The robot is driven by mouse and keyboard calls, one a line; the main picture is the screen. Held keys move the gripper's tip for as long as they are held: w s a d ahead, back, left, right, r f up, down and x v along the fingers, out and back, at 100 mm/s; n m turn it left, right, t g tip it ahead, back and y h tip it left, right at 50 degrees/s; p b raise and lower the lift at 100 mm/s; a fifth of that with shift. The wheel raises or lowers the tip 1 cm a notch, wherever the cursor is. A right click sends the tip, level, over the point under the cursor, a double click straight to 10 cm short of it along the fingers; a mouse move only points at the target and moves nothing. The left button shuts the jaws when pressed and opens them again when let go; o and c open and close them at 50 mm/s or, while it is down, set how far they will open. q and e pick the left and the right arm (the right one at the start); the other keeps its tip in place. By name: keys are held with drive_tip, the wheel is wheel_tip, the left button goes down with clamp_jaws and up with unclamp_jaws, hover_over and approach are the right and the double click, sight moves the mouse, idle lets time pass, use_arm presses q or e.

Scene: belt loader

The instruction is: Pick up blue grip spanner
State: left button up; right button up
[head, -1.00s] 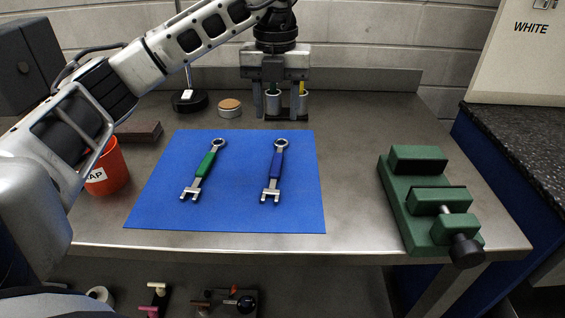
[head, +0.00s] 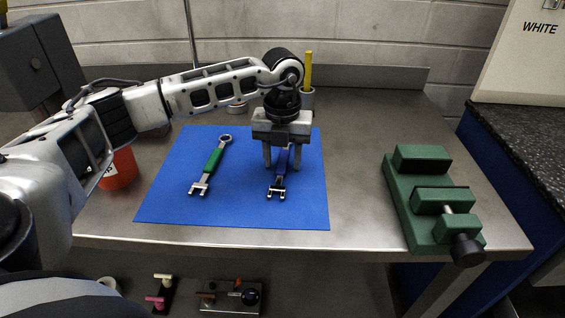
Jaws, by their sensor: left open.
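The blue grip spanner (head: 277,184) lies on the blue mat (head: 240,213), its open-ended jaw toward the front edge. My left gripper (head: 281,164) is over its upper part, fingers pointing down and apart, one on each side of the handle. The gripper hides the spanner's ring end and part of its blue grip. I cannot tell whether the fingers touch it. The green grip spanner (head: 213,161) lies on the mat to the left. My right gripper is not in view.
A green vise (head: 419,190) stands on the right of the metal table (head: 363,221). An orange cup (head: 119,170) is at the left, partly behind my arm. A grey holder (head: 307,98) with a yellow item stands at the back. The table between mat and vise is clear.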

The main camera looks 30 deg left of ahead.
use_arm(q)
clamp_jaws()
drive_tip(key=shift+r, duration=0.15)
drive_tip(key=shift+r, duration=0.55)
drive_tip(key=s+d+r+b, duration=0.2)
drive_tip(key=s+d+r, duration=0.6)
drive_tip(key=d+r, duration=0.3)
drive_tip(key=shift+s+r, duration=0.2)
drive_tip(key=shift+r, duration=0.2)
